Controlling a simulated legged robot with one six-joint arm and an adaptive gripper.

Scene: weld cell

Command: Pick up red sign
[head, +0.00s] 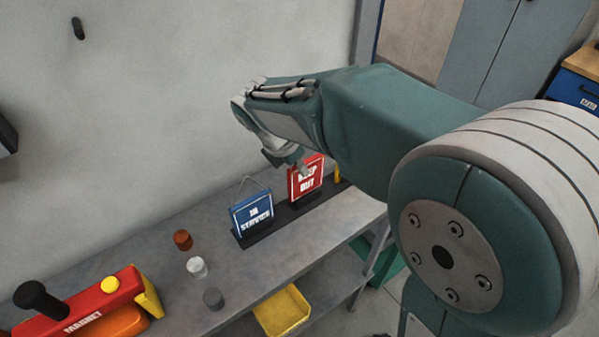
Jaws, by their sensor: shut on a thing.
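The red sign (306,181), with white "KEEP OUT" lettering, stands upright at the right part of a dark base on the grey bench. My gripper (299,168) comes down from above and is shut on the red sign at its upper edge. The finger near the sign's top left covers a small part of it; the rest of the grip is hidden behind my arm. The blue "IN SERVICE" sign (252,214) stands on the same dark base, to the left and apart from my gripper.
A red magnet tool (85,308) lies at the lower left. A yellow bin (282,311) sits below. The wall is close behind.

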